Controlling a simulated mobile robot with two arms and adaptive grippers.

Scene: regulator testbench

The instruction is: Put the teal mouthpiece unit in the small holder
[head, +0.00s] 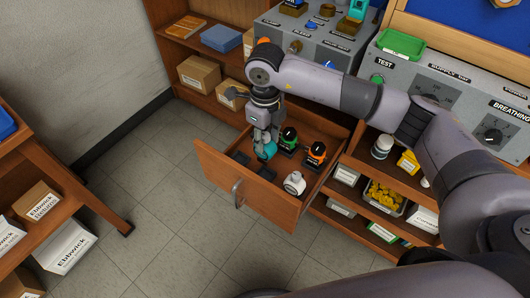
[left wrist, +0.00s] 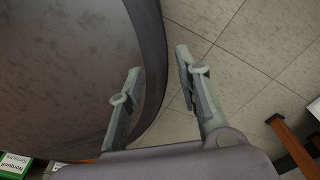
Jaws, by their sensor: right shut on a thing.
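My right gripper (head: 264,139) reaches down into the open wooden drawer (head: 247,192), shut on a teal unit (head: 267,151). The teal unit is low in the drawer, partly hidden by the fingers; I cannot tell whether it touches the drawer floor. Small dark holders (head: 267,173) lie in the drawer near it. Another teal piece (head: 357,9) stands on a brass-coloured holder (head: 348,25) on the bench panel. A second brass-coloured holder (head: 292,9) stands to its left. I cannot tell which is the small holder. My left gripper (left wrist: 158,63) is open and empty in the left wrist view.
A green-and-black unit (head: 288,138), an orange-and-black unit (head: 315,153) and a white unit (head: 294,183) share the drawer. A green tray (head: 401,44) sits on the test panel. Shelves with boxes flank the drawer. The tiled floor (head: 160,210) is clear.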

